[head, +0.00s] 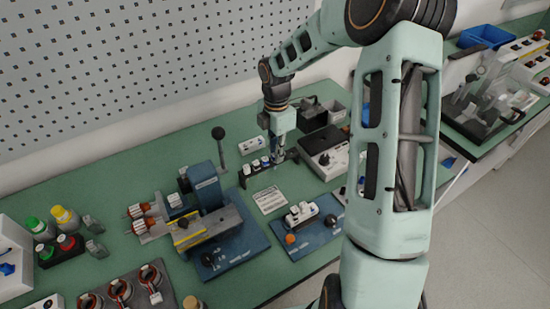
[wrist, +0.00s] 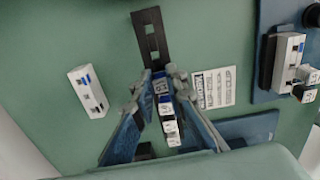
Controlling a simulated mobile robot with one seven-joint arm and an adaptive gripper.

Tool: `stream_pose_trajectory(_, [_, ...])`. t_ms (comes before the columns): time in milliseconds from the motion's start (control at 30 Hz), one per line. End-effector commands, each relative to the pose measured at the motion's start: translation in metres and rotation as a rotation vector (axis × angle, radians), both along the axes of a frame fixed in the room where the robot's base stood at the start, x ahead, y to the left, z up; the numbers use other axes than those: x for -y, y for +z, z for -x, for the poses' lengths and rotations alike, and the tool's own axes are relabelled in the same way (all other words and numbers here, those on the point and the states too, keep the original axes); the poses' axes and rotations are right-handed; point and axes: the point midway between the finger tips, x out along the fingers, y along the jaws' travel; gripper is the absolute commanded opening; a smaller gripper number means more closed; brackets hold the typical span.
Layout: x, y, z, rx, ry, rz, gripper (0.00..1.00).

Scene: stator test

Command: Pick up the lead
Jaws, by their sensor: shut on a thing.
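My gripper (head: 278,157) reaches down over a black rack (head: 285,160) in the middle of the bench. In the wrist view its two fingers (wrist: 160,76) are closed on a lead (wrist: 161,87) with a blue and white labelled end. Other white labelled lead ends (wrist: 168,125) stand in a row behind it, towards my wrist. The rack's far part (wrist: 150,32) shows empty dark slots. The fingers hide the lower part of the held lead, and I cannot tell whether it is clear of the rack.
A blue-based fixture (head: 215,240) with an upright lever is at the left front. A terminal board (head: 305,220) lies at right front; a grey instrument (head: 325,150) stands to the right.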

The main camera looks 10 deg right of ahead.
Motion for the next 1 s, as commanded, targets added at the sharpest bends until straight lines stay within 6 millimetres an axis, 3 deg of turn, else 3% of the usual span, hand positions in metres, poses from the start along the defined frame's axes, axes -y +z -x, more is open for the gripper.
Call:
stream_pose_trajectory(267, [0.0,0.001,0.0,0.0,0.0,0.0,0.0])
stream_pose_trajectory(467, [0.0,0.013,-0.001,0.002,-0.001,0.0,0.0])
stream_pose_trajectory(767, [0.0,0.065,-0.001,0.006,-0.001,0.001,0.0])
stream_pose_trajectory(1000, [0.001,0.123,-0.002,0.006,-0.002,0.001,0.0])
